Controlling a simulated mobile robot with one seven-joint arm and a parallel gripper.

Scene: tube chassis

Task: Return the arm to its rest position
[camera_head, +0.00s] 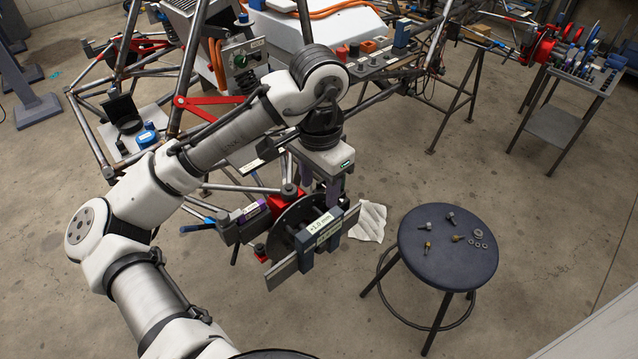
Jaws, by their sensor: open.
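My arm (222,135) reaches from the bottom left up to an elbow and across to the centre of the head view. My gripper (322,192) points down from the wrist and is open. It hangs just above and in front of the dark round hub disc (292,212) at the chassis corner. A dark block with a "+2.0 mm" label (318,232) and a long grey bar sits right below the fingers. I cannot tell whether the fingers touch it. The fingertips are partly hidden against these parts, and nothing is clearly held between them.
The tube chassis (180,70) stands close behind and left of my arm. A round dark stool (425,262) with several bolts and washers stands at the right. A white cloth (369,222) lies on the floor. A tool cart (563,127) stands at the back right. Floor between is clear.

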